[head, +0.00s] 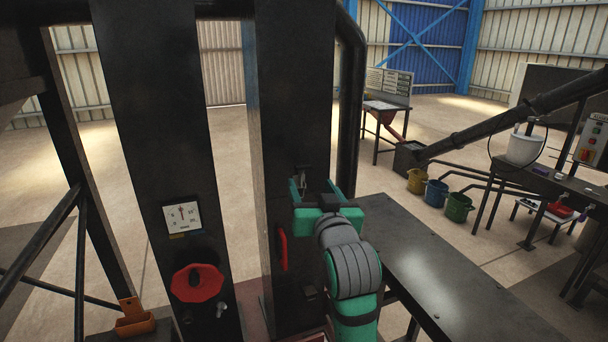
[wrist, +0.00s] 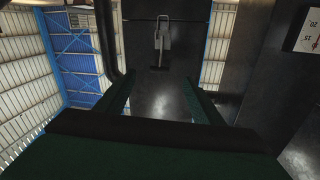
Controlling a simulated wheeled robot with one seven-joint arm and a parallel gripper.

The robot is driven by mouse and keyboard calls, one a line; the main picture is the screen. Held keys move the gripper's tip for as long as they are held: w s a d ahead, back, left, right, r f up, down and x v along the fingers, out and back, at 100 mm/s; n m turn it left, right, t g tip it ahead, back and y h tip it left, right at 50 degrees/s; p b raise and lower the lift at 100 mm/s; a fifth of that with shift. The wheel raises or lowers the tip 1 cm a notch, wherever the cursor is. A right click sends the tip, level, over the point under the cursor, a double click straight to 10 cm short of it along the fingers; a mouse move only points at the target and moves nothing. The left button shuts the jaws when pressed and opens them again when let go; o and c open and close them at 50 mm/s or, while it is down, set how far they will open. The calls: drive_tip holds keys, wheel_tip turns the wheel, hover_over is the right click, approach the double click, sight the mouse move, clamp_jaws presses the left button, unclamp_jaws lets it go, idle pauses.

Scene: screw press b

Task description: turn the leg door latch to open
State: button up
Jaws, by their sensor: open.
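The leg door latch (wrist: 161,36) is a small grey metal lever on the dark face of the press's right leg (head: 290,90). In the head view the latch (head: 303,174) shows just beyond my gripper (head: 311,187), partly hidden by it. In the wrist view my gripper (wrist: 160,95) is open, with its green fingers apart and nothing between them. The latch lies beyond the fingertips, roughly centred between them, and appears apart from them. A red handle (head: 282,248) is on the same leg, lower and left of my gripper.
The left leg carries a gauge (head: 182,217) and a red knob (head: 197,283). An orange holder (head: 134,317) is at lower left. A dark bench (head: 450,275) extends right of my arm. Several buckets stand on the floor farther back.

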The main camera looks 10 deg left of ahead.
sight(303, 170)
drive_tip(key=x, duration=0.6)
drive_tip(key=shift+w, duration=0.25)
drive_tip(key=shift+w+a, duration=0.7)
drive_tip(key=shift+w, duration=0.05)
drive_tip(key=shift+d, duration=0.2)
drive_tip(key=c, duration=1.5)
drive_tip(key=shift+o, duration=0.2)
drive_tip(key=shift+f, duration=0.15)
